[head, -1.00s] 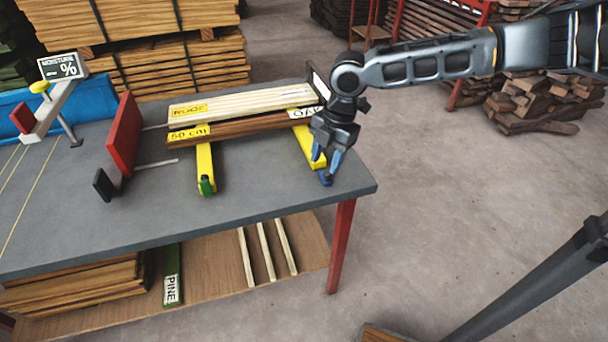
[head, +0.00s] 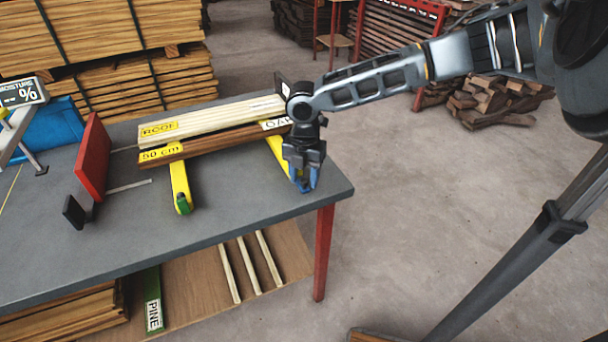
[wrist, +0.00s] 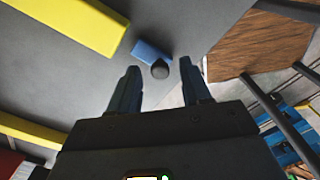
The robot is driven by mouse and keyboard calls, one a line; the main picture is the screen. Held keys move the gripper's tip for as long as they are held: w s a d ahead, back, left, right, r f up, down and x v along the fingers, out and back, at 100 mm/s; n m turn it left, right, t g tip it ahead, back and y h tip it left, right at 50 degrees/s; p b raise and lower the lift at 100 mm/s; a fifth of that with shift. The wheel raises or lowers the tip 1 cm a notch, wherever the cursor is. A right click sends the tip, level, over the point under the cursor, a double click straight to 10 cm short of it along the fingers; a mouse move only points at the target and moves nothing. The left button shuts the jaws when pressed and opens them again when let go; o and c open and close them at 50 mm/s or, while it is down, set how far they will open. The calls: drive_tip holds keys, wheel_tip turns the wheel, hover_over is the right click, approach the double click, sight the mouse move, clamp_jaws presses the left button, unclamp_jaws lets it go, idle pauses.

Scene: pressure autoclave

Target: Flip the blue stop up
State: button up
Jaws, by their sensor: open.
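The blue stop (wrist: 147,52) shows in the wrist view as a small blue block with a dark round knob at its near end. It lies just beyond the tips of my gripper (wrist: 159,66), roughly in line with the gap between the fingers. In the head view my gripper (head: 305,183) points down at the near end of the right yellow rail (head: 277,152), by the table's right corner. There its fingers largely hide the stop. My gripper is open with nothing between its fingers. Whether a finger touches the stop I cannot tell.
A pale board (head: 215,118) and a brown board (head: 213,144) lie across the yellow rails. The left yellow rail (head: 180,182) has a green end. A red plate (head: 93,158) stands at the left. The grey table's (head: 235,210) front is clear.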

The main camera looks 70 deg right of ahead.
clamp_jaws()
idle(0.4)
